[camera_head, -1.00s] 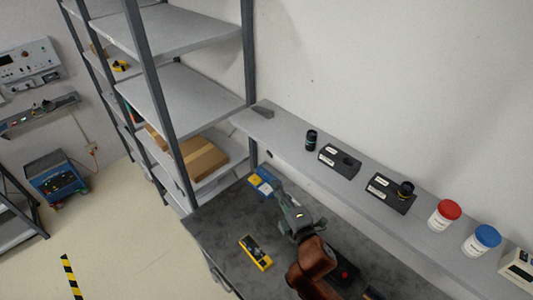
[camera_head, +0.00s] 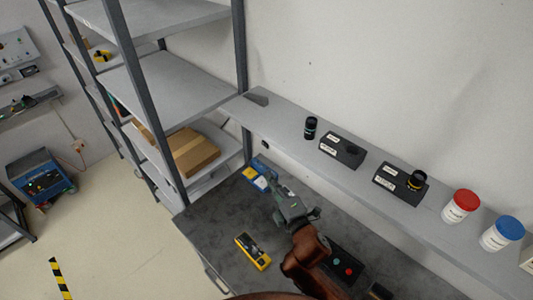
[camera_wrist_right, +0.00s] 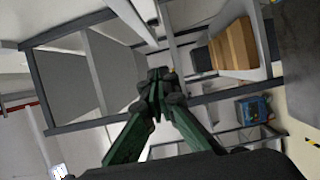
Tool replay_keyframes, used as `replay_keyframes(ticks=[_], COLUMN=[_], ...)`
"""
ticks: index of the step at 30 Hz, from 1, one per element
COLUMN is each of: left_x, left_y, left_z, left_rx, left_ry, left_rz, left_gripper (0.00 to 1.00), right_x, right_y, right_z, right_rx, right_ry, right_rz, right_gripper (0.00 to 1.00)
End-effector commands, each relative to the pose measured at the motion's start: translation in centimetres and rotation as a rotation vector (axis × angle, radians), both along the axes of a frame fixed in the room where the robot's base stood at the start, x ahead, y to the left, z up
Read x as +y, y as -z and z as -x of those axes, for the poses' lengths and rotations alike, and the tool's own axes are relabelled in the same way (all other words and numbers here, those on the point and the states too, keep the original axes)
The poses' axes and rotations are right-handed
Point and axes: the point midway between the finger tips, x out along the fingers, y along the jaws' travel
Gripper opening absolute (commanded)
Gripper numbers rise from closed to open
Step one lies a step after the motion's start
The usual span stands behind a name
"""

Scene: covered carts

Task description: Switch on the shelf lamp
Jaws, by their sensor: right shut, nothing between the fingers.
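My right gripper (camera_head: 272,183) is over the back of the dark workbench (camera_head: 215,218), below the wall shelf. Its fingers are closed together with nothing between them, as the right wrist view (camera_wrist_right: 157,88) also shows. No lamp can be clearly made out. A small dark round fitting (camera_head: 264,144), too small to identify, is on the wall just under the wall shelf (camera_head: 290,133), above and left of the gripper and apart from it. My left gripper is not in view.
A blue and yellow item (camera_head: 254,178) lies beside the gripper. A yellow meter (camera_head: 253,251) and a black box with red and green buttons (camera_head: 345,268) are on the bench. Black devices (camera_head: 342,150) and lidded jars (camera_head: 461,207) stand on the shelf. A rack (camera_head: 175,87) stands left.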

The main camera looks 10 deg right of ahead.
Motion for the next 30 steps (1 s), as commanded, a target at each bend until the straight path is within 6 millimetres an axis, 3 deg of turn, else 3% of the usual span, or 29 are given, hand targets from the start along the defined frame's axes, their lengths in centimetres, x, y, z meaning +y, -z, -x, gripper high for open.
replay_keyframes(ticks=[5, 18, 24, 30], left_x=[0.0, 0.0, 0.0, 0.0], left_y=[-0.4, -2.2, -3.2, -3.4], left_z=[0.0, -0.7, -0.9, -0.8], left_rx=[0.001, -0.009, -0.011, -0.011], left_ry=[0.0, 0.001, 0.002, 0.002], left_rz=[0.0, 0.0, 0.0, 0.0], left_gripper=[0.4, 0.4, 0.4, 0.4], right_x=[0.3, 2.2, -0.4, -1.4], right_y=[-0.1, -0.2, -0.1, 0.0], right_z=[-1.4, -9.9, -11.0, -11.5], right_rx=[-0.001, 0.0, 0.001, 0.0], right_ry=[0.001, 0.0, 0.001, 0.0], right_rz=[0.0, -0.001, 0.002, -0.001], right_gripper=[0.0, 0.0, 0.0, 0.0])
